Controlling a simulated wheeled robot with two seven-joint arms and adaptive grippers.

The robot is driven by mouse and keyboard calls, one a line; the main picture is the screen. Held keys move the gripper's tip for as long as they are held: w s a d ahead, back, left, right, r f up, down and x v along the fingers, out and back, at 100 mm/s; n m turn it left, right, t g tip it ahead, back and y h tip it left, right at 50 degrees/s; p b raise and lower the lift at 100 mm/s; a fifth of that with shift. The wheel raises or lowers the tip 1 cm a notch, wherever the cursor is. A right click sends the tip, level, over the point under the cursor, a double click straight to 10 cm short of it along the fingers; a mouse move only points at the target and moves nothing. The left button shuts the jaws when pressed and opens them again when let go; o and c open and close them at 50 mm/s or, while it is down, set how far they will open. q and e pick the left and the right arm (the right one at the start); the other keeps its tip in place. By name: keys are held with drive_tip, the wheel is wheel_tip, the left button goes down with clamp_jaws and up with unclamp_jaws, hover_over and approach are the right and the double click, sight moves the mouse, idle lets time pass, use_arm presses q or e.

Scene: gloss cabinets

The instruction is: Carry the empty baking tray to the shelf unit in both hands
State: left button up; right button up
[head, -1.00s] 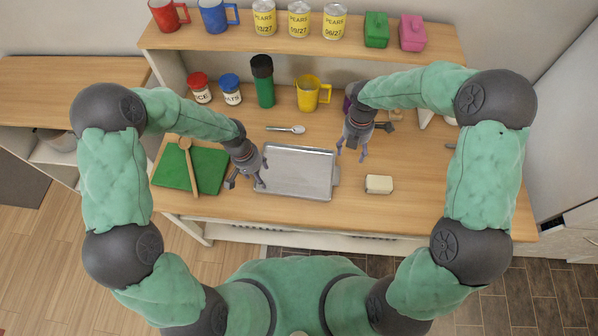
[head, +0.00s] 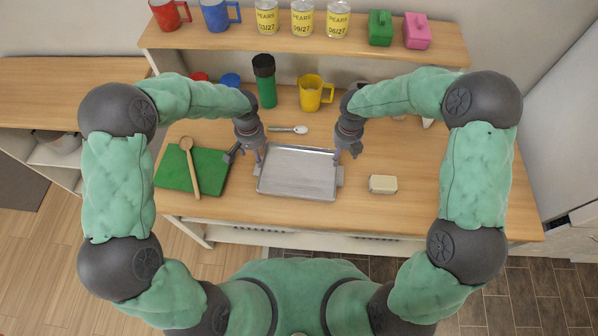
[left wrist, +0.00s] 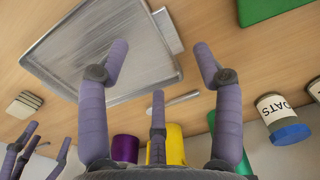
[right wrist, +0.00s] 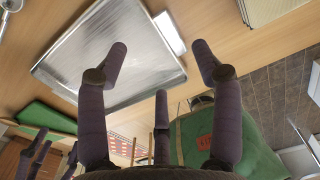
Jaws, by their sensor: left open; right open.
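The empty silver baking tray (head: 298,174) lies flat on the wooden worktop. It also shows in the left wrist view (left wrist: 100,45) and in the right wrist view (right wrist: 110,50). My left gripper (head: 255,160) is open at the tray's left end, near its upper left corner. My right gripper (head: 346,154) is open at the tray's right end, by a small tab-like handle (head: 340,176). Both grippers are empty, and neither is closed on the tray. The shelf unit (head: 300,42) stands along the back of the worktop.
A green board (head: 215,168) with a wooden spoon (head: 190,165) lies left of the tray. A metal spoon (head: 288,129), a green bottle (head: 265,82) and a yellow mug (head: 313,92) stand or lie behind. Cans, mugs and dishes fill the upper shelf.

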sight(259, 170)
use_arm(q)
wheel_tip(259, 170, down, 10)
drive_tip(key=shift+f, duration=0.1)
use_arm(e)
wheel_tip(259, 170, down, 10)
drive_tip(key=shift+f, duration=0.1)
use_arm(q)
clamp_jaws()
use_arm(e)
clamp_jaws()
